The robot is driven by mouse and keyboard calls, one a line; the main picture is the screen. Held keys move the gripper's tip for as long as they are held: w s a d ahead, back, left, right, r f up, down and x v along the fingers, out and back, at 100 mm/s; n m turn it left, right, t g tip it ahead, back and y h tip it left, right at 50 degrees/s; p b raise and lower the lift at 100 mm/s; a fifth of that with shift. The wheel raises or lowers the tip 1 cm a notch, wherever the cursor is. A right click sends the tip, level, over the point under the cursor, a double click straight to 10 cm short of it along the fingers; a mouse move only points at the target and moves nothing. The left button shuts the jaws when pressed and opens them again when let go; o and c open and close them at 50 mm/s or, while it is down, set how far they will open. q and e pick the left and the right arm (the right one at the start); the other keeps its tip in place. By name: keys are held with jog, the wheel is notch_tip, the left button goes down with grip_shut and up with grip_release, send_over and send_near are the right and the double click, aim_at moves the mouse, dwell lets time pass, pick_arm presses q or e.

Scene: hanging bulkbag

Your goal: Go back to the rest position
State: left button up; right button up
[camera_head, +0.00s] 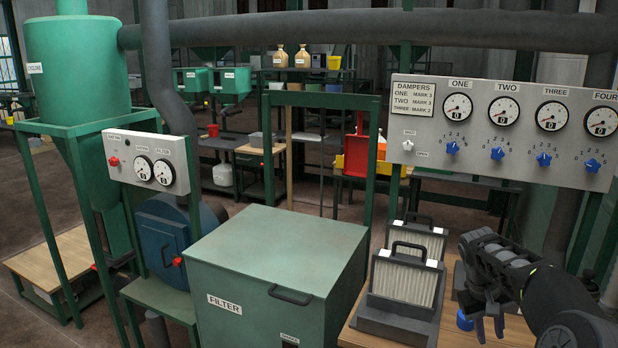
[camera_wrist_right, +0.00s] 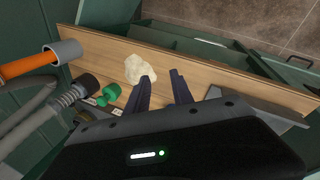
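My right gripper (camera_head: 490,328) is at the lower right in the head view, above the wooden bench (camera_head: 515,335) and to the right of the filter cartridges. In the right wrist view its two fingers (camera_wrist_right: 162,88) stand apart with nothing held between them. A cream-coloured lump (camera_wrist_right: 141,69) lies on the wooden surface (camera_wrist_right: 200,75), just beyond the left finger in that picture. I cannot tell whether the finger touches it. My left gripper is not in view.
Two framed filter cartridges (camera_head: 405,283) stand on the bench beside the green filter box (camera_head: 270,260). The damper panel (camera_head: 500,130) hangs above. A blue object (camera_head: 464,320) sits near my right gripper. A green item (camera_wrist_right: 108,94) and an orange-and-grey tool (camera_wrist_right: 40,63) lie left of the fingers.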

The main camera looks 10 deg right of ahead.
jog(key=w+a+f+t, duration=0.1)
jog(key=w+a+f, duration=0.1)
jog(key=w+a+f+t+y, duration=0.1)
jog(key=w+a+f, duration=0.1)
jog(key=a+f, duration=0.1)
jog(key=w+a+f+n+t+y, duration=0.1)
jog(key=w+a+f, duration=0.1)
jog(key=shift+w+a+f+t, duration=0.2)
jog(key=shift+w+f+t, duration=0.1)
jog(key=shift+w, duration=0.1)
jog(key=s+a+f+t+y, duration=0.15)
jog(key=s+a+f, duration=0.25)
jog(key=a+f, duration=0.5)
jog(key=s+a+f+g+y, duration=0.1)
jog(key=s+a+f+y, duration=0.2)
jog(key=a+f, duration=0.65)
jog(key=s+a+f+g, duration=0.1)
jog(key=s+a+f, duration=0.1)
jog(key=s+a, duration=0.3)
jog(key=s+a+f+g+y, duration=0.1)
jog(key=s+a, duration=0.4)
jog(key=s, duration=0.8)
jog(key=s+a+f+m+g, duration=0.1)
jog(key=s+a+f, duration=0.3)
jog(key=s, duration=0.5)
jog(key=shift+s+a, duration=0.4)
jog(key=shift+a, duration=0.35)
jog(key=shift+d+y, duration=0.1)
jog(key=shift+y, duration=0.15)
